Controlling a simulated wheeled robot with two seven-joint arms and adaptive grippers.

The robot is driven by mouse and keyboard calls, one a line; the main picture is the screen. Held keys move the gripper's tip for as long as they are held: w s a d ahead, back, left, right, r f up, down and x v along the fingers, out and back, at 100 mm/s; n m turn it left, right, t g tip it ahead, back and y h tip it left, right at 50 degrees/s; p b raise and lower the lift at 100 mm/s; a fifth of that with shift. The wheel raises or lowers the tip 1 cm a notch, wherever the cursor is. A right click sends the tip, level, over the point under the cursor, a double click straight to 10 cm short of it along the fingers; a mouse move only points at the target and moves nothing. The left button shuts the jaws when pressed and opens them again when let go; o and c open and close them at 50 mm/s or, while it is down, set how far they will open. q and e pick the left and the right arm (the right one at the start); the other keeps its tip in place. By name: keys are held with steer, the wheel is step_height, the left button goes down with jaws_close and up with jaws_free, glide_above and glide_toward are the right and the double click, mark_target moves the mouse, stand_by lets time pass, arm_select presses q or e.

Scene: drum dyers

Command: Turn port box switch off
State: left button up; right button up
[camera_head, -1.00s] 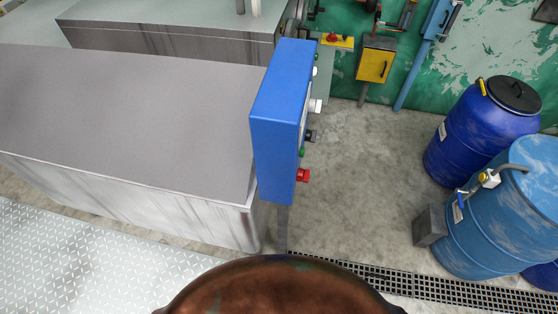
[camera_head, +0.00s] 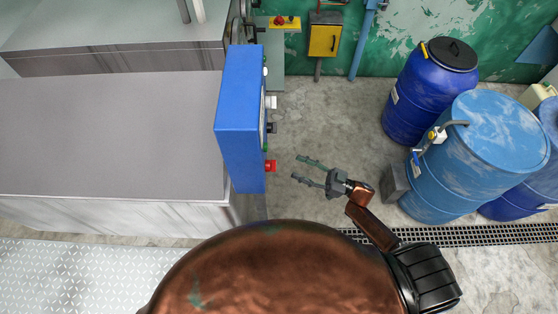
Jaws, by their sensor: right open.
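The blue port box (camera_head: 240,118) stands at the right end of the grey machine, seen from its side. Its control face points right. A red knob (camera_head: 270,166) sticks out low on that face, with a dark switch (camera_head: 271,127) and a pale knob (camera_head: 270,102) above it. The front of the face is seen too edge-on to read the switch position. My right gripper (camera_head: 304,169) is open and empty, to the right of the red knob. Its fingers point left toward the box and are apart from it. My left gripper is not in view.
A dark blue drum (camera_head: 425,95) and a light blue drum (camera_head: 490,150) stand at the right. A yellow box (camera_head: 323,40) is at the back wall. The grey machine top (camera_head: 110,135) fills the left. Bare floor (camera_head: 325,115) lies between box and drums.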

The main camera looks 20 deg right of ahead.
mark_target(271, 166)
steer(key=s+a+r+n+g+y+p, duration=0.1)
steer(key=s+a+r+n+g+y, duration=0.3)
steer(key=r, duration=0.4)
steer(key=w+a+r+g+p, duration=0.1)
steer(key=a+r+p, duration=0.1)
steer(key=a, duration=0.3)
steer(key=shift+w+a+r+p, duration=0.15)
steer(key=shift+w+a+p, duration=0.1)
steer(key=shift+w+p, duration=0.1)
steer(key=shift+s, duration=0.1)
steer(key=shift+c, duration=0.2)
